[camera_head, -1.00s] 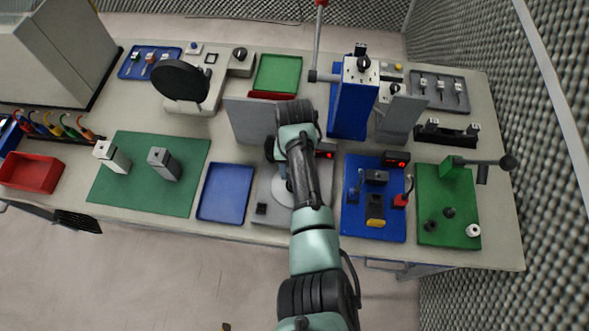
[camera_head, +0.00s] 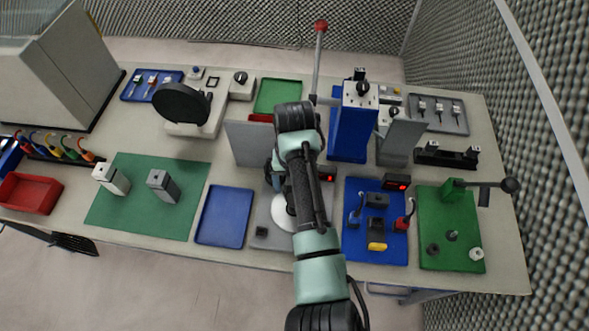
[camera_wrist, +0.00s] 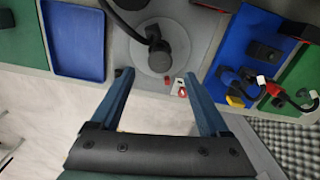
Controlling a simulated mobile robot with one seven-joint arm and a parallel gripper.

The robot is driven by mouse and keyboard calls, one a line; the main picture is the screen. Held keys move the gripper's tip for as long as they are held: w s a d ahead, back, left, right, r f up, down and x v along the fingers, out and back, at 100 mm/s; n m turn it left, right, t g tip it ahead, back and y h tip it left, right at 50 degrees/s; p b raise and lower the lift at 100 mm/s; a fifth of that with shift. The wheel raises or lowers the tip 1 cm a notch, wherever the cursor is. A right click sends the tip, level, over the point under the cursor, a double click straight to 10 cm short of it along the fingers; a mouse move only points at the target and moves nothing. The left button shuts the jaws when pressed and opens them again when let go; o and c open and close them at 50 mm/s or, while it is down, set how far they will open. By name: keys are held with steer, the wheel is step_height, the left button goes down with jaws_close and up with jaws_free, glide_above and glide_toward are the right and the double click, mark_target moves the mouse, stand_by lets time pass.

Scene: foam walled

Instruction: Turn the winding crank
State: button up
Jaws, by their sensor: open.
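The crank is not clearly seen in the wrist view. My gripper (camera_wrist: 158,76) is open and empty, its blue fingers spread above the front of the grey board (camera_wrist: 210,15), well left of the crank. In the head view my arm mostly hides the gripper.
The grey board bears a pale round disc (camera_wrist: 160,45) with a black part on it. A blue board (camera_head: 350,245) with switches lies between it and the green board. A tall blue block (camera_head: 352,125) with a red-knobbed lever stands behind. The foam wall is close on the right.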

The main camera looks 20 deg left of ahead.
step_height(320, 180, up, 8)
steer(key=b, duration=0.1)
steer(key=shift+f, duration=0.15)
stand_by(0.5)
steer(key=w+a+r+m+t+y+b, duration=0.1)
steer(key=w+a+r+m+t+y, duration=0.3)
steer(key=w+r+m+t, duration=0.5)
step_height(320, 180, up, 17)
steer(key=w+d+m+t+y, duration=0.1)
steer(key=w+d+m+t, duration=0.2)
steer(key=m, duration=0.6)
steer(key=s+d+r+m+t+b, duration=0.1)
steer(key=s+d+r+m+t, duration=0.1)
steer(key=d+r+m+t, duration=0.3)
steer(key=s+r+m+t, duration=0.1)
steer(key=s+r+m, duration=0.15)
steer(key=r, duration=0.45)
steer(key=s+d+r+m+t+b, duration=0.1)
steer(key=d+r+m+t, duration=0.2)
steer(key=r+m, duration=0.25)
steer(key=s+d+r+m+t+h, duration=0.5)
steer(key=s+r+m, duration=0.4)
steer(key=s, duration=0.3)
steer(key=shift+d+r+m+t, duration=0.4)
steer(key=shift+d+r+t, duration=0.4)
steer(key=shift+d, duration=0.4)
